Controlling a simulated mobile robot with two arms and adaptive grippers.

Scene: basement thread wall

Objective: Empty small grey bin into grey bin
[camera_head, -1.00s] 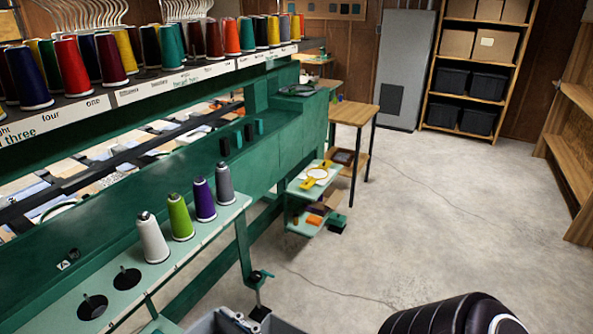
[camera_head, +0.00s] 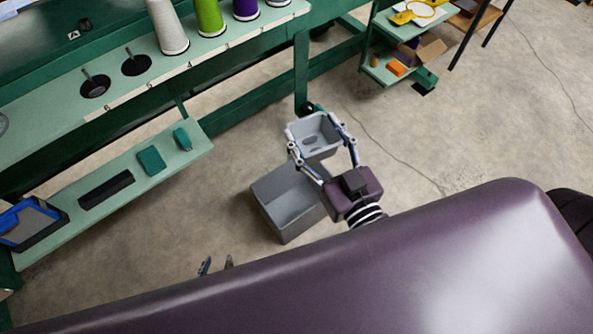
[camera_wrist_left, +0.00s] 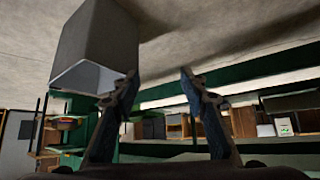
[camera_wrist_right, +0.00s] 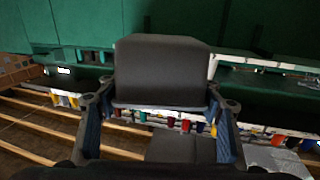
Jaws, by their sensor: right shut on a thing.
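The small grey bin (camera_head: 317,151) is held in the air by my right gripper (camera_head: 322,139), a finger at each side. Its opening faces the head camera; faint darker patches show inside, and I cannot tell what they are. In the right wrist view the small grey bin (camera_wrist_right: 162,70) fills the space between the fingers. The larger grey bin (camera_head: 282,218) stands on the floor just below and left of it, partly hidden by the right gripper; the part of its inside I see looks bare. My left gripper (camera_head: 216,264) is open and empty, left of the larger bin (camera_wrist_left: 92,40).
A green frame with a spool shelf (camera_head: 205,48) runs along the upper left. A low green shelf (camera_head: 125,190) holds a blue tray (camera_head: 30,222) and small blocks. A small green cart (camera_head: 395,65) stands beyond the bins. Concrete floor (camera_head: 420,140) is open to the right.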

